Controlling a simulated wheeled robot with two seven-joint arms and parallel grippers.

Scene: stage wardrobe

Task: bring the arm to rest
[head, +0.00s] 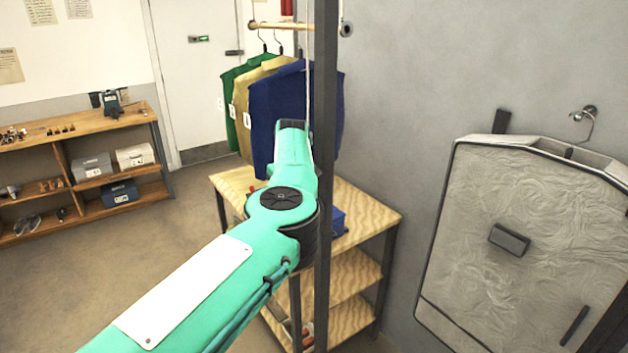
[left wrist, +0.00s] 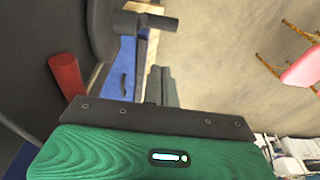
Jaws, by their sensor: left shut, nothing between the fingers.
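My left arm (head: 282,200) is teal and reaches from the bottom left toward the hanging garments. Its far end overlaps the blue garment (head: 275,105) in the head view; I cannot tell if they touch. The fingers are hidden there. In the left wrist view my left gripper (left wrist: 161,80) shows two dark fingers close together, shut with nothing between them. My right gripper is in neither view.
A dark upright post (head: 325,200) stands right beside my arm. Below is a wooden shelf table (head: 370,208). Green (head: 230,80) and tan garments hang from a rail (head: 290,27). A grey padded case (head: 530,240) is at right. Floor at left is open.

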